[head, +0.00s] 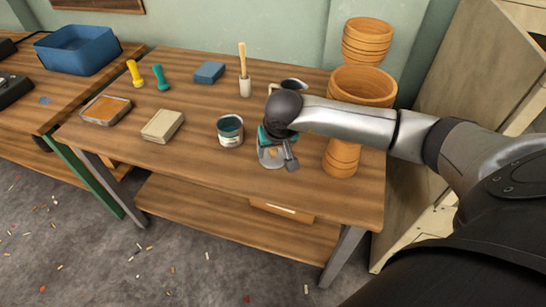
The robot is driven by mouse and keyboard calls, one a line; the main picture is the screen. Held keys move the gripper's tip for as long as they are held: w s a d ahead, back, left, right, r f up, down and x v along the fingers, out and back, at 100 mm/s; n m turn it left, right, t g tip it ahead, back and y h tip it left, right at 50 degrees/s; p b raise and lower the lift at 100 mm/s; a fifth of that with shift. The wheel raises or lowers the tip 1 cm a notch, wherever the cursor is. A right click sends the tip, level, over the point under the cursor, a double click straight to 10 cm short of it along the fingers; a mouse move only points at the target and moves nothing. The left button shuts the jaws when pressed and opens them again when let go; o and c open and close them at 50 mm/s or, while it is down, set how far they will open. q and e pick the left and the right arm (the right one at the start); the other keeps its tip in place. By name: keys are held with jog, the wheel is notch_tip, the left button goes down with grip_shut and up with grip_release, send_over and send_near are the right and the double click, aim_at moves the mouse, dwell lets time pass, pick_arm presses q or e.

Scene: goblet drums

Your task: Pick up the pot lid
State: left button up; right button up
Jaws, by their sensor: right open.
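My right gripper (278,157) reaches in from the right and points down over the table, just right of the open pot (230,131). It is open. A small pale round piece (267,161) shows under and between its fingers; it looks like the pot lid, but the gripper hides much of it. I cannot tell whether the fingers touch it. The pot is a grey can with a pale label and teal contents, standing upright without a cover. My left gripper is not in view.
Goblet drums (341,158) stand right of the gripper, partly behind my arm. The table's front middle is clear.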

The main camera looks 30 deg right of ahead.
jog(key=shift+c, duration=0.3)
grip_shut()
dwell(0.4)
